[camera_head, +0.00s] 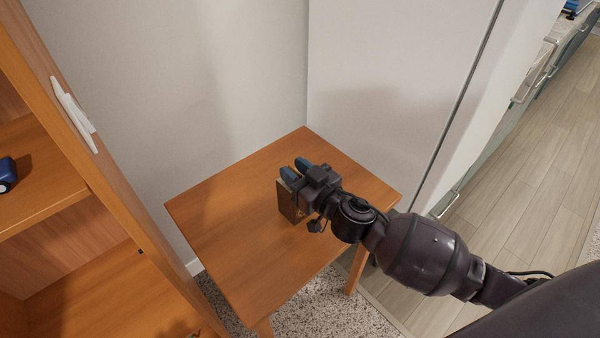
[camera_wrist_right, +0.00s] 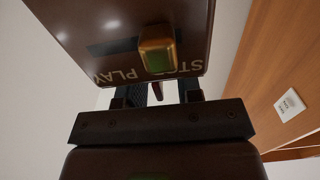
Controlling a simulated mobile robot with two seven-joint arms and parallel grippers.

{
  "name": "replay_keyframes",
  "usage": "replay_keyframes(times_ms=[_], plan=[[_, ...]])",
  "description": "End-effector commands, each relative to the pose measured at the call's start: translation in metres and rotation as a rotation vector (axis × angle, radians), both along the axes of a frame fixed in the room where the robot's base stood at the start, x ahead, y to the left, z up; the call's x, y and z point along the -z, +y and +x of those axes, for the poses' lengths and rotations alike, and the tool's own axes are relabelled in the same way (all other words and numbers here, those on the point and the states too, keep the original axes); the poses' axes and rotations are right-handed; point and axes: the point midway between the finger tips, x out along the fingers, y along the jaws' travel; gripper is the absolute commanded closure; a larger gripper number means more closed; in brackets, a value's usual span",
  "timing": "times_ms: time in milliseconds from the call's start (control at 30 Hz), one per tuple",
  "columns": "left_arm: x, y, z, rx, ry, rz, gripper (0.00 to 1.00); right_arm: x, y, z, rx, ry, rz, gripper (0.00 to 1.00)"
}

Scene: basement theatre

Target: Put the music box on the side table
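The music box (camera_head: 287,203) is a small dark brown box on the wooden side table (camera_head: 225,225), near the middle of its top. In the right wrist view the music box (camera_wrist_right: 110,30) fills the upper part, with STOP and PLAY lettering and a gold and green button. My right gripper (camera_head: 297,173) is at the box's upper right side, its blue-tipped fingers apart with a visible gap. The box hides the fingertips in the wrist view, so contact is unclear. My left gripper is not in view.
A wooden shelf unit (camera_head: 110,200) stands at the left, with a blue object (camera_head: 7,174) on one shelf. White walls meet behind the table. The tabletop left of and behind the box is bare. Wood flooring (camera_head: 540,170) lies at the right.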

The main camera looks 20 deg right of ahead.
Motion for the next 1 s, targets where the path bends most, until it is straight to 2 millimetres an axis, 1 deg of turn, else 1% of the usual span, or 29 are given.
replay_keyframes(times_ms=[67, 167, 267, 700, 900, 1000], plan=[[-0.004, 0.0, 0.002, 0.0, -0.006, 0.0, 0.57, -0.005, 0.0, 0.0, 0.0, -0.004, -0.002, 0.67], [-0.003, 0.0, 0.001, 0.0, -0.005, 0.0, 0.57, -0.002, -0.003, -0.007, 0.001, 0.001, 0.001, 0.67], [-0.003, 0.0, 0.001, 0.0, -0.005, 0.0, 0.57, -0.002, -0.007, -0.019, 0.001, 0.002, 0.002, 0.67], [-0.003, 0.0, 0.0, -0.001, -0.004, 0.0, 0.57, -0.002, -0.029, -0.08, 0.002, 0.001, 0.001, 0.67], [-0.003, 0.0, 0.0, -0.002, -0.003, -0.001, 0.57, -0.002, -0.037, -0.101, 0.001, 0.002, 0.002, 0.67], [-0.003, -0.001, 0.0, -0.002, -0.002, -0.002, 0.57, -0.003, -0.039, -0.108, 0.001, -0.001, 0.0, 0.67]])
